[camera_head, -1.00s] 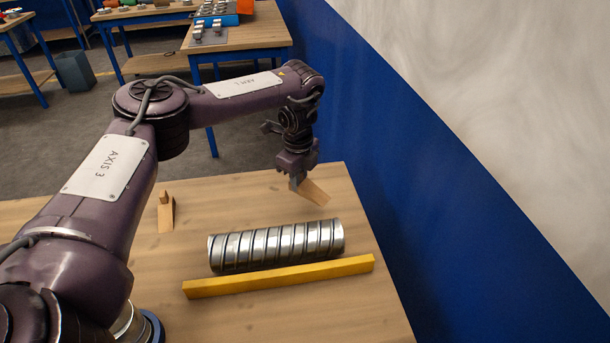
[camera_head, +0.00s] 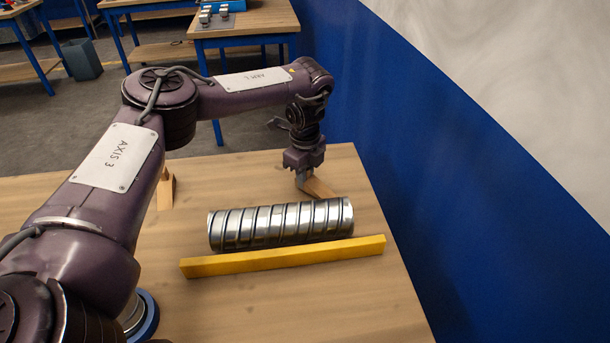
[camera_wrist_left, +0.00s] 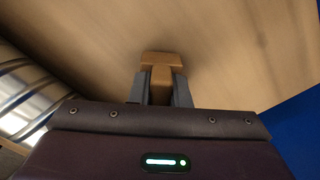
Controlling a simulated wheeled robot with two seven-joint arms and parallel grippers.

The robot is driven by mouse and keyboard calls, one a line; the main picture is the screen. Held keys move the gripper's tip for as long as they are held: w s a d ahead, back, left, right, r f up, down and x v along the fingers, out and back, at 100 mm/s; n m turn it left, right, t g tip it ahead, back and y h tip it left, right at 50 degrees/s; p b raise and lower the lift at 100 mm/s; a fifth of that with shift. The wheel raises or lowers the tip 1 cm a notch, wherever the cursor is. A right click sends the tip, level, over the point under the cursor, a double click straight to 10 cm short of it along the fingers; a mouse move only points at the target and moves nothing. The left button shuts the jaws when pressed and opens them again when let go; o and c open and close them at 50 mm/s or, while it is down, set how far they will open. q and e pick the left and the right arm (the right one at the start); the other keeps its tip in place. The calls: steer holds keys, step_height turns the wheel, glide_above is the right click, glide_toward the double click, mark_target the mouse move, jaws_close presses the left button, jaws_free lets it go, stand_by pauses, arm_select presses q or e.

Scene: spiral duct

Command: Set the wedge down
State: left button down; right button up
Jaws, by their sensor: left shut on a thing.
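My left gripper (camera_head: 304,178) is shut on a wooden wedge (camera_head: 320,188), just behind the right end of the spiral duct (camera_head: 280,225). The wedge is low, at or very near the tabletop; I cannot tell whether it touches. In the left wrist view the wedge (camera_wrist_left: 161,60) sits between the two grey fingers of the left gripper (camera_wrist_left: 161,86), with bare wood beyond it. A second wooden wedge (camera_head: 166,192) stands on the table at the left, partly hidden by my left arm. My right gripper is not in view.
The shiny metal duct lies along a yellow bar (camera_head: 285,257) on the wooden table (camera_head: 300,300). A blue wall panel (camera_head: 440,200) rises close to the table's right edge. The wood between the second wedge and the duct is clear.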

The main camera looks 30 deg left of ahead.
arm_select(q)
steer(key=shift+f, duration=0.55)
steer(key=c, duration=1.3)
jaws_free()
step_height(320, 180, up, 8)
steer(key=shift+f, duration=0.1)
